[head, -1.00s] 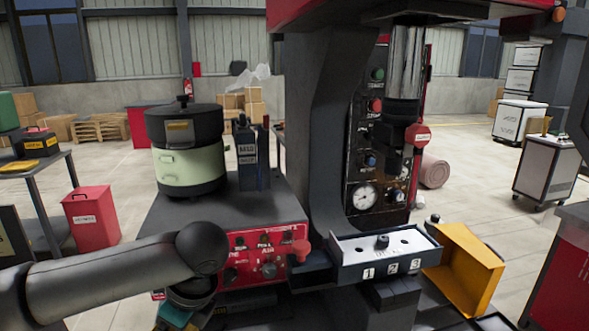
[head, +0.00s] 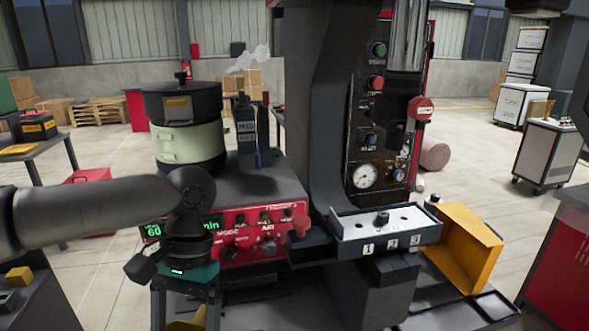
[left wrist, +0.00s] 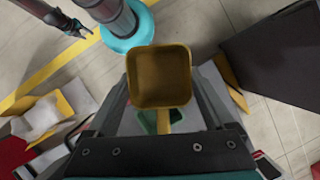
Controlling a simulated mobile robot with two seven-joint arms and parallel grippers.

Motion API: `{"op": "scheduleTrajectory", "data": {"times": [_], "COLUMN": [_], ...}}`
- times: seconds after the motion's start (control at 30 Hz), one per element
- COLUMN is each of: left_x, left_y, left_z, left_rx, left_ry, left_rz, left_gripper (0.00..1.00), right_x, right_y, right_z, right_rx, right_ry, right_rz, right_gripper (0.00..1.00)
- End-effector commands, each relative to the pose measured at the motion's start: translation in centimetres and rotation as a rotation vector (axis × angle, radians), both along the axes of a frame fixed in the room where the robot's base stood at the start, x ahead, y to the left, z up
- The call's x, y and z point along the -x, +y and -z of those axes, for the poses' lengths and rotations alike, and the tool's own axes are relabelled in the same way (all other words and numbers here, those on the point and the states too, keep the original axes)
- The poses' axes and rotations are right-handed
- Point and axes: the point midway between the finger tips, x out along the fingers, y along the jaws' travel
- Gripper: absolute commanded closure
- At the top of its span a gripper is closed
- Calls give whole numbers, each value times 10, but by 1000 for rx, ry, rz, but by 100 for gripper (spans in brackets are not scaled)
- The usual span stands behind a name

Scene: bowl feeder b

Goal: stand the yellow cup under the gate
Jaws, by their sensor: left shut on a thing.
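The yellow cup (left wrist: 160,78) is in the left wrist view, held between the fingers of my left gripper (left wrist: 160,105), its open mouth facing the camera and its inside looking empty. In the head view my left gripper (head: 187,305) points down in front of the red control panel (head: 240,238). Only a small yellow part of the cup (head: 186,325) shows there, at the bottom edge; the rest is hidden or out of frame. I cannot tell which part is the gate. My right gripper is not in view.
The feeder with pale green bowl (head: 188,145) stands behind my left wrist. A white-topped tray numbered 1 to 3 (head: 350,228) juts out below the press column, with a tilted yellow bin (head: 462,250) to its right. A table with a yellow block (head: 18,277) is at lower left.

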Motion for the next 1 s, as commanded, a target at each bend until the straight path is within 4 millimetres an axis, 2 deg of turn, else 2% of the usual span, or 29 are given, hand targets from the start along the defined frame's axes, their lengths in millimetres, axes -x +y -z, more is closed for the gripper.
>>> {"op": "scheduleTrajectory", "data": {"times": [0.1, 0.3, 1.0], "left_x": [5, 8, 9], "left_y": [0, -1, -1], "left_z": [-4, -6, -6], "left_rx": [0, 0, 1], "left_ry": [-2, 0, 1], "left_rz": [-121, -207, -206], "left_gripper": [80, 80, 80], "right_x": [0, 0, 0], "right_y": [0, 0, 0], "right_z": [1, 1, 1], "right_rx": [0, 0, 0], "right_ry": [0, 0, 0], "right_rz": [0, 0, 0], "right_gripper": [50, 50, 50]}}
